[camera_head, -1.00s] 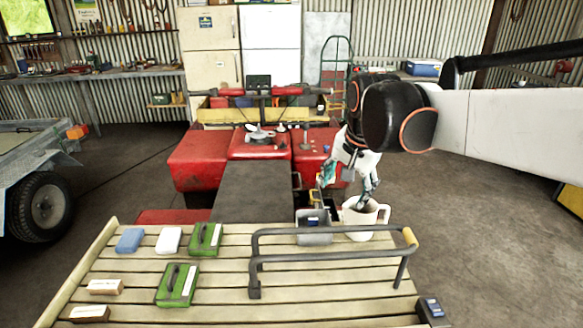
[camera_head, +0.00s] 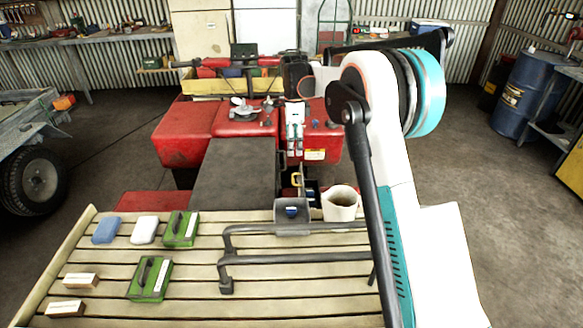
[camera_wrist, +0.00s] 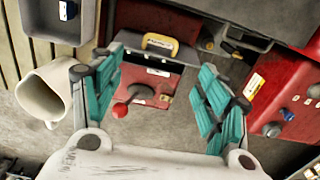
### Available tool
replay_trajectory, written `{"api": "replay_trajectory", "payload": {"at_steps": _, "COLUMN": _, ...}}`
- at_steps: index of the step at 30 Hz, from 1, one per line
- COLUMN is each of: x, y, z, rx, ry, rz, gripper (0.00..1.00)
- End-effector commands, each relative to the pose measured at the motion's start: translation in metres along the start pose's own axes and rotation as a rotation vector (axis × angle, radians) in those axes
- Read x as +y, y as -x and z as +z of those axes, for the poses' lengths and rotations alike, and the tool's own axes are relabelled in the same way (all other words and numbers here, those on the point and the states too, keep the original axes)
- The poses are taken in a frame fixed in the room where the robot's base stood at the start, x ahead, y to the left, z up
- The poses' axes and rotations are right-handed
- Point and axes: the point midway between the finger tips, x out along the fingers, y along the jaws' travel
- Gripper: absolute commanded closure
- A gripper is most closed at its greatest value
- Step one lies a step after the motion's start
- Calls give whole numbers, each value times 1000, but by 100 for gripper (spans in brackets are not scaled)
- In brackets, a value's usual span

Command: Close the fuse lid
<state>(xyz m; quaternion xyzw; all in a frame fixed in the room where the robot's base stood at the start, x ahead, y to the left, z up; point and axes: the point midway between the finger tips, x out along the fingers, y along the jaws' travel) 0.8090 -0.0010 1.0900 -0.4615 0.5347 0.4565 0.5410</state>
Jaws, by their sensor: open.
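In the wrist view, a dark panel with a yellow handle (camera_wrist: 172,44) sits at the far edge of a red box (camera_wrist: 150,82). It looks like the fuse lid, but its exact angle is hard to tell. A lever with a red knob (camera_wrist: 120,110) stands on the box. My gripper (camera_wrist: 162,62) is open and empty, its teal fingers on either side of the box in this view. In the head view, my gripper (camera_head: 295,150) points down by the red quad, and the yellow handle (camera_head: 297,180) shows just below it.
A white mug (camera_head: 340,203) and a grey bin (camera_head: 292,214) stand at the rack's far edge, close to the handle. A dark rail (camera_head: 290,259) rises from the slatted rack. Green boxes (camera_head: 150,279) and small blocks lie on its left.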

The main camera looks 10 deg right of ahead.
Motion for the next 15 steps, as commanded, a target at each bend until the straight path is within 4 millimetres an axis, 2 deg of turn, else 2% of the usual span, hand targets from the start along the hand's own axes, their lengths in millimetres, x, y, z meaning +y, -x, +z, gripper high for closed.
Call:
{"api": "replay_trajectory", "payload": {"at_steps": 8, "x": -6, "y": -20, "z": 1, "rx": 3, "ry": -41, "rz": 14, "gripper": 31}}
{"api": "replay_trajectory", "payload": {"at_steps": 15, "x": -6, "y": -62, "z": 1, "rx": 2, "ry": -40, "rz": 13, "gripper": 31}}
